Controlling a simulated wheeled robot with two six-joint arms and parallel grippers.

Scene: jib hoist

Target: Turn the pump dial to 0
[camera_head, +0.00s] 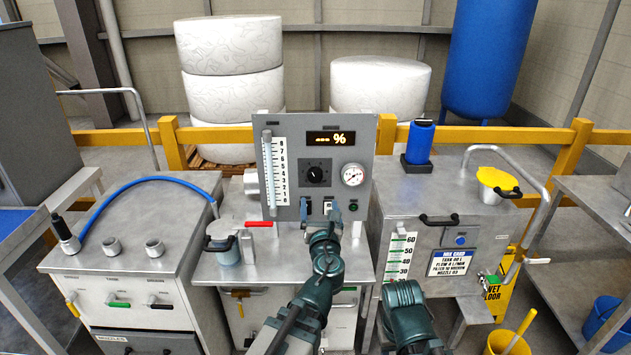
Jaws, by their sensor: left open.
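The dial (316,174) is a round black knob on a dark square plate in the middle of the upright grey control panel (284,150). A small light pointer mark shows on it, but its setting is too small to read. My left gripper (321,209) is open and empty, in front of the panel's lower part and below the dial in the picture. Its fingers partly cover the lower switches. Part of my right arm shows at the bottom centre, but its gripper is not visible.
Above the dial is a display (331,138) with dashes and a percent sign. A round gauge (352,175) is right of the dial, a numbered sight tube (267,170) left. A lidded metal pot (222,246) and a red handle (259,224) are left of my left gripper.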

